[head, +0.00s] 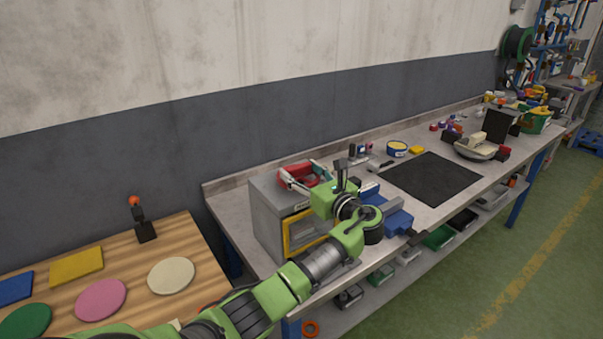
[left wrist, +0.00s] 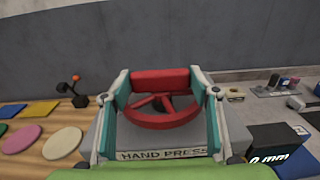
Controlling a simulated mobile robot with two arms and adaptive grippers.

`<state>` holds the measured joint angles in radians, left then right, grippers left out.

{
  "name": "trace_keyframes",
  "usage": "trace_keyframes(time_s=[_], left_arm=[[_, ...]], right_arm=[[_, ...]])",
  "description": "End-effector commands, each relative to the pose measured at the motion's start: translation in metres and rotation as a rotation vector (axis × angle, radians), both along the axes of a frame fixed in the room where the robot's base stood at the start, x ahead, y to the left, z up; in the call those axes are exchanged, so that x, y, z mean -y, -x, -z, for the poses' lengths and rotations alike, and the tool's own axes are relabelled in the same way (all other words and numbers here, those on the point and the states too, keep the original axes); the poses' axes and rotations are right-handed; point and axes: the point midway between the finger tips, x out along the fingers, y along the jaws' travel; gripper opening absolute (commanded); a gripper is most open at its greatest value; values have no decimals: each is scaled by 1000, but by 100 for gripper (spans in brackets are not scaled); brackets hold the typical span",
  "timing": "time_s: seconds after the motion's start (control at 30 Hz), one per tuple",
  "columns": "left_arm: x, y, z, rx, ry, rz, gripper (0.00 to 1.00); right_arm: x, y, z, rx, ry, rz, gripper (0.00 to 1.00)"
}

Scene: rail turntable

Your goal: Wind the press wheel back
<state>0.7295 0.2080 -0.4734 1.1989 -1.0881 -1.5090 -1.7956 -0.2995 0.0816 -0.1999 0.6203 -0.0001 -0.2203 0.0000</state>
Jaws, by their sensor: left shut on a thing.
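The hand press is a grey box with a yellow-framed front (head: 290,240) at the near left end of the workbench. Its label plate (left wrist: 163,154) reads "HAND PRESS" in the left wrist view. The red press wheel (left wrist: 162,118) lies on top of the box, with spokes and a raised red block behind. It also shows in the head view (head: 318,176). My left gripper (left wrist: 165,98) reaches over the box from the front, its two fingers on either side of the wheel, shut on it. My right gripper is in neither view.
A blue vise (head: 395,215) stands right of the press, close to my left arm. A black mat (head: 432,178) lies farther along the workbench (head: 350,160). A wooden table (head: 205,262) with coloured discs and an orange-knobbed lever (head: 142,220) stands at left.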

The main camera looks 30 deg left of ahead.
Motion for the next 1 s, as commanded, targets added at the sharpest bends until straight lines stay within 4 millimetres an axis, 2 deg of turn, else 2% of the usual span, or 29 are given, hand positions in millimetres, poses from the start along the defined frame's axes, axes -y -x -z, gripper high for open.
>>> trace_keyframes(time_s=[0.2, 0.23, 0.27, 0.3, 0.67, 0.77, 1.0], left_arm=[[0, 0, 0, 1, 1, 1, 34], [0, 0, 0, 1, 1, 1, 63], [0, 0, 0, 1, 1, 1, 71], [0, 0, 0, 1, 1, 1, 72], [3, 1, 0, 0, 1, 2, 72], [13, 5, 1, 1, 0, 5, 72], [58, 25, 1, 0, 4, 6, 72]], right_arm=[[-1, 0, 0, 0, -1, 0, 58], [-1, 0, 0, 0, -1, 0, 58], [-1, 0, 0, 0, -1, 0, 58], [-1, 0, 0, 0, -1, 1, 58], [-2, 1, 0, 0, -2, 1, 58], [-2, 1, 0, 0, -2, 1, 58], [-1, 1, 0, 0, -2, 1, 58]])
